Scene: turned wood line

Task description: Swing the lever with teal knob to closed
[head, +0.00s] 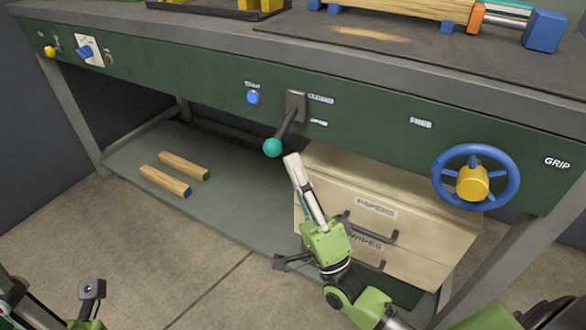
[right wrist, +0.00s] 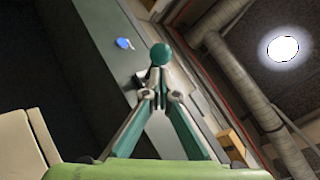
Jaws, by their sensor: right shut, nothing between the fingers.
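The lever (head: 289,121) hangs from a dark bracket on the green front panel of the bench, slanting down and to the left. Its teal knob (head: 272,147) is at the low end, and the knob also shows in the right wrist view (right wrist: 161,54). My right gripper (head: 292,160) is shut and empty, its fingertips close beside the knob on the right. In the right wrist view the fingertips (right wrist: 160,96) meet just below the knob; I cannot tell if they touch it. Part of my left gripper (head: 92,290) shows at the lower left, its fingers unclear.
A blue button (head: 252,97) sits left of the lever. A blue handwheel with a yellow hub (head: 473,182) is at the right of the panel. Beige drawers (head: 420,225) stand below, behind my right arm. Two wooden bars (head: 165,181) lie on the lower shelf, with bare shelf around them.

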